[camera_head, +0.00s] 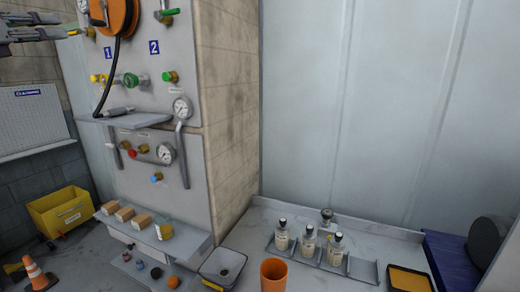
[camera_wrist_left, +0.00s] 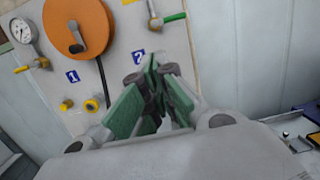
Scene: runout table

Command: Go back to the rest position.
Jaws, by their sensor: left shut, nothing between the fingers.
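My left gripper (camera_head: 68,33) shows at the upper left edge of the head view, raised in front of the left side of the grey valve panel. In the left wrist view its green-padded fingers (camera_wrist_left: 152,75) meet at the tips with nothing between them. The gripper points toward the panel (camera_wrist_left: 120,60), near the number 2 label, and I cannot tell how far off the panel is. My right gripper is in neither view.
An orange hose reel (camera_head: 116,14) with a black hose hangs on the panel. A bench (camera_head: 375,238) at the lower right bears several bottles, an orange cup (camera_head: 273,275) and a yellow tray (camera_head: 408,280). A yellow bin (camera_head: 62,211) and a traffic cone (camera_head: 37,274) stand at the lower left.

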